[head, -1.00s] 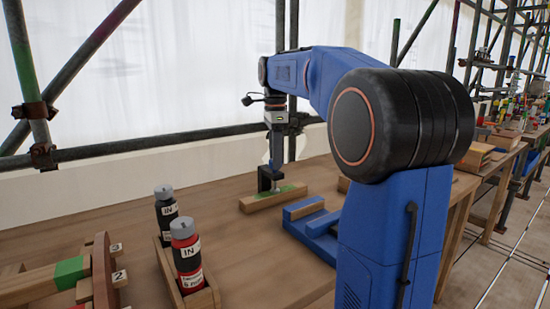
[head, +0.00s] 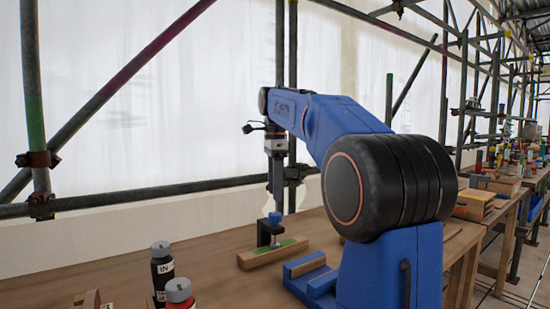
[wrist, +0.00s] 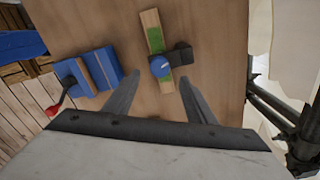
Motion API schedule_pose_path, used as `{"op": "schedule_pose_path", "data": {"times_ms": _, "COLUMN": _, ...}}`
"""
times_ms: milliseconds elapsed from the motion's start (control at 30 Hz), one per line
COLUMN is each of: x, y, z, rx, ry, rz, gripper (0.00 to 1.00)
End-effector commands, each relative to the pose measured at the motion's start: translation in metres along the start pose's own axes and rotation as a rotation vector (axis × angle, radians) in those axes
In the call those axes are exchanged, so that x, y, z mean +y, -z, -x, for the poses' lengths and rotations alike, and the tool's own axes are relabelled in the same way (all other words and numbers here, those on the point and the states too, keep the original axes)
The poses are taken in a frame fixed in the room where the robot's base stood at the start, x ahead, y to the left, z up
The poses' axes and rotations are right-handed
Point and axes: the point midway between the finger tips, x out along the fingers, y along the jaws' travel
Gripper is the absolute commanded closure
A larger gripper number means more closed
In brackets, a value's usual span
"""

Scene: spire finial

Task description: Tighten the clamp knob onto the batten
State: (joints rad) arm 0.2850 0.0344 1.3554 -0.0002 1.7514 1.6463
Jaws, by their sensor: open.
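The wooden batten (head: 262,258), with a green patch, lies on the bench. A black clamp (head: 263,237) sits over it, with a blue knob (head: 275,218) on top. My gripper (head: 276,203) points down above the knob. In the wrist view my gripper (wrist: 159,78) has its fingers apart and empty, with the knob near the gap between the tips. Thread contact is not visible.
A blue fixture (head: 312,278) with a wooden strip stands right of the batten, and a red ball (wrist: 52,110) shows beside it. Two bottles (head: 162,268) stand at front left. Scaffold poles (head: 130,195) run behind the bench. Bare bench lies left of the batten.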

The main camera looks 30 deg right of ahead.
Motion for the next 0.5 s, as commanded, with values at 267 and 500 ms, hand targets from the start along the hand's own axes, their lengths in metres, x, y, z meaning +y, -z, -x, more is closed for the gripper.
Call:
{"op": "schedule_pose_path", "data": {"times_ms": 267, "x": -0.001, "y": 0.0, "z": 0.056, "rx": 0.0, "ry": 0.003, "rz": 0.0, "gripper": 0.5}}
{"op": "schedule_pose_path", "data": {"times_ms": 500, "x": -0.001, "y": 0.0, "z": 0.088, "rx": 0.0, "ry": 0.002, "rz": 0.0, "gripper": 0.5}}
